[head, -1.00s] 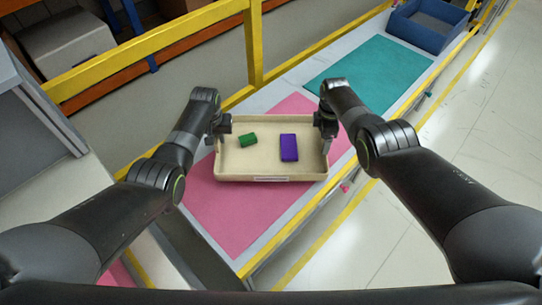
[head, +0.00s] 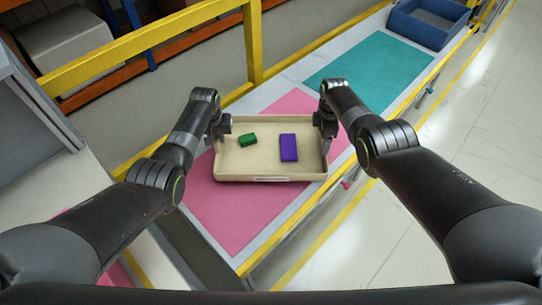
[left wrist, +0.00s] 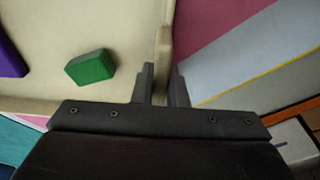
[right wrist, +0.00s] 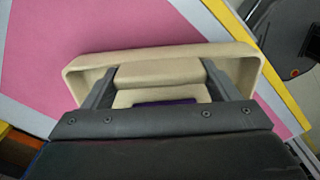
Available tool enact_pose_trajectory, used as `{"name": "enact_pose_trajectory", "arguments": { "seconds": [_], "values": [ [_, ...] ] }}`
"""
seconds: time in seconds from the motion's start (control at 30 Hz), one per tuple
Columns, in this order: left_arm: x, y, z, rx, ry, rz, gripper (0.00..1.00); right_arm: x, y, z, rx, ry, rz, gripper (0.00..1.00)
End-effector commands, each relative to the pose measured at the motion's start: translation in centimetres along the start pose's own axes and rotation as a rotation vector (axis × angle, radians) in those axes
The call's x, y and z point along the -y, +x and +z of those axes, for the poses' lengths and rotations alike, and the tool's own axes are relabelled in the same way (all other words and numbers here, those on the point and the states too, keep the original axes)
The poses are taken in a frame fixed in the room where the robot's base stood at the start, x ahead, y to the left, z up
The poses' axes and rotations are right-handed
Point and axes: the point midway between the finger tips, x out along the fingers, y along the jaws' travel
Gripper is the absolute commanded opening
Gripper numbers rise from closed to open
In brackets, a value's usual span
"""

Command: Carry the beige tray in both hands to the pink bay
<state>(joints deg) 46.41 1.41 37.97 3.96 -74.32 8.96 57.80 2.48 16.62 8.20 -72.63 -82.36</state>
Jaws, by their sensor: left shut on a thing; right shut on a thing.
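The beige tray (head: 270,171) is over the pink bay (head: 235,220), roughly level; I cannot tell whether it touches the surface. A green block (head: 247,140) and a purple block (head: 288,147) lie inside it. My left gripper (head: 221,130) is shut on the tray's left wall, which shows between its fingers in the left wrist view (left wrist: 160,84). My right gripper (head: 326,124) is shut on the tray's right side. In the right wrist view a beige part of the tray (right wrist: 160,72) lies between its fingers. The pink bay is partly hidden under the tray.
A teal bay (head: 370,72) lies further along the bench, with a blue bin (head: 428,25) beyond it. A yellow rail (head: 150,45) and post (head: 253,45) run along the far side. The floor at the right is clear.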

Motion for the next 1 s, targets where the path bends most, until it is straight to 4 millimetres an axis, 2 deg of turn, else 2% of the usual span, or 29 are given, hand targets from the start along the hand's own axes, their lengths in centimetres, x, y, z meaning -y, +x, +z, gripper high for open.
{"name": "enact_pose_trajectory", "arguments": {
  "seconds": [0.53, 0.57, 0.67, 0.7, 1.0],
  "values": [
    [0.1, 2.8, 0.3, -0.003, 0.000, -0.001, 0.00, 0.0, 2.9, 0.1, 0.002, 0.000, 0.000, 0.47],
    [0.1, 2.5, 0.3, -0.002, -0.001, -0.001, 0.17, 0.0, 2.6, 0.1, 0.002, 0.000, -0.001, 0.86],
    [0.1, 2.5, 0.3, -0.001, -0.001, -0.001, 0.30, 0.0, 2.6, 0.1, 0.002, 0.000, -0.001, 0.99],
    [0.1, 2.5, 0.3, -0.001, -0.001, -0.001, 0.34, 0.0, 2.6, 0.1, 0.001, 0.000, -0.001, 1.00],
    [0.0, 2.3, 0.3, -0.002, 0.000, 0.000, 0.34, 0.0, 2.6, 0.0, 0.000, 0.000, 0.000, 1.00]
  ]
}}
